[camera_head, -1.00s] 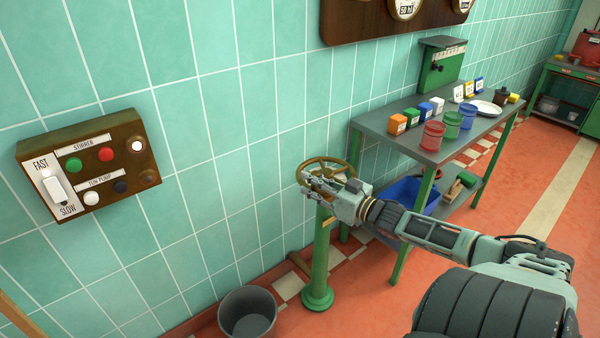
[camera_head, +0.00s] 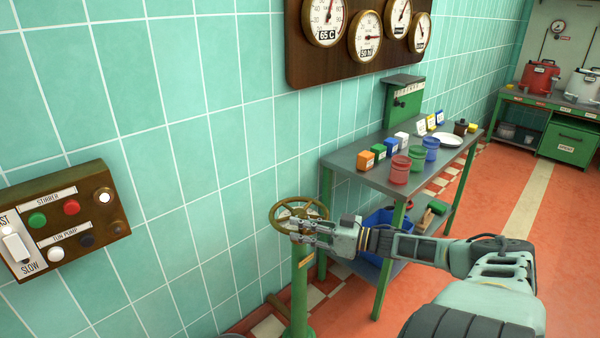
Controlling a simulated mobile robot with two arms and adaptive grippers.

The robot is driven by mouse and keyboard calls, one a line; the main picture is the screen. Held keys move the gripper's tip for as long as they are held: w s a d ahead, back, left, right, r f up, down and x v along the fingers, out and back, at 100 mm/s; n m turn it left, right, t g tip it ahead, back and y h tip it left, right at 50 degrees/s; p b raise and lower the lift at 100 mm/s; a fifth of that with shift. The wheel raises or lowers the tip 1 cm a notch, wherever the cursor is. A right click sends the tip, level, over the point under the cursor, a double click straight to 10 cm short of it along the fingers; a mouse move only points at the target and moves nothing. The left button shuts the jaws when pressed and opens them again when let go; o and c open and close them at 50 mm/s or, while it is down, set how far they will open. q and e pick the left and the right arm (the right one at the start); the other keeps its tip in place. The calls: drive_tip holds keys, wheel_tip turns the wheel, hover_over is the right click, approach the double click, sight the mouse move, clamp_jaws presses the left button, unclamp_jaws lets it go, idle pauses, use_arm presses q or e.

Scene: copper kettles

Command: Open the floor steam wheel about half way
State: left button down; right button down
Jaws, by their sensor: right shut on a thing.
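The floor steam wheel is a brass-coloured handwheel (camera_head: 297,207) on top of a green floor post (camera_head: 299,290), near the tiled wall. My right gripper (camera_head: 297,230) is at the near rim of the wheel, its fingers shut on it. The far rim and the spokes show; the near rim is partly hidden by the fingers. How far the wheel is turned cannot be told. My left gripper is not in view.
A grey-topped table (camera_head: 345,162) with cans, coloured boxes and a white plate (camera_head: 447,140) stands right of the post. A control box (camera_head: 60,215) and a gauge board (camera_head: 345,60) are on the wall. Open red floor (camera_head: 490,230) lies at right.

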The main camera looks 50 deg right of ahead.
drive_tip(key=shift+d, duration=0.3)
drive_tip(key=c, duration=1.6)
unclamp_jaws()
drive_tip(key=shift+s+d, duration=0.1)
drive_tip(key=shift+o, duration=0.2)
drive_tip(key=shift+s, duration=0.1)
drive_tip(key=v, duration=1.1)
drive_tip(key=shift+s, duration=0.4)
